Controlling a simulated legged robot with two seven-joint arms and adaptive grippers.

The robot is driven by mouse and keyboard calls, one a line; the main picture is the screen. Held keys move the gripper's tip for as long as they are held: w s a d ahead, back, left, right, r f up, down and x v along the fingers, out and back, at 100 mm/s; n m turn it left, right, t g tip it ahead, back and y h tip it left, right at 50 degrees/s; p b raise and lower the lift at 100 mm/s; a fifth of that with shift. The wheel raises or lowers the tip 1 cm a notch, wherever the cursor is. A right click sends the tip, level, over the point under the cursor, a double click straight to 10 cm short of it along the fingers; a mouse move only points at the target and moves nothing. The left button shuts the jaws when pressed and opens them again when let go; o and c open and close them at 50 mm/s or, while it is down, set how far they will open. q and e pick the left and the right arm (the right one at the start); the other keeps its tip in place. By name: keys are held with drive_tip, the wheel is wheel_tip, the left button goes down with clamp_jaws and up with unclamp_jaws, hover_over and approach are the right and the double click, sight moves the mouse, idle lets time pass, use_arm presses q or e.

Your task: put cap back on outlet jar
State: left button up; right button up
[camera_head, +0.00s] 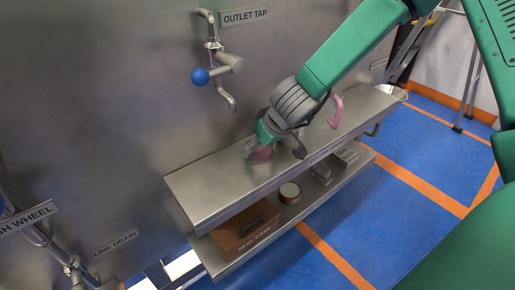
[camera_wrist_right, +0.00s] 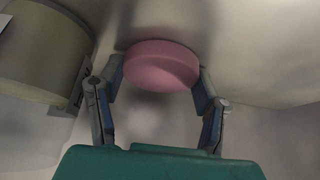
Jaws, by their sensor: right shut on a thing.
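A pink round cap (camera_wrist_right: 161,66) sits between the two fingers of my right gripper (camera_wrist_right: 158,88) in the right wrist view. The fingers close on its sides. In the head view the right gripper (camera_head: 257,146) is low over the upper steel shelf, with the pink cap (camera_head: 261,154) just showing under it. I cannot tell whether the cap touches the shelf. A large beige-grey cylinder (camera_wrist_right: 38,52) stands close on the left in the wrist view; I cannot tell whether it is the outlet jar. My left gripper is not in view.
The steel shelf (camera_head: 205,183) is bare left of the gripper. A pink hook-shaped thing (camera_head: 337,112) is on its right part. The outlet tap (camera_head: 226,64) with a blue ball (camera_head: 200,76) is above. A brown case (camera_head: 243,229) and a round tin (camera_head: 290,192) are on the lower shelf.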

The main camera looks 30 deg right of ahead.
sight(260, 148)
drive_tip(key=shift+r, duration=0.1)
wheel_tip(260, 148, up, 18)
drive_tip(key=p, duration=0.9)
drive_tip(key=shift+p, duration=0.35)
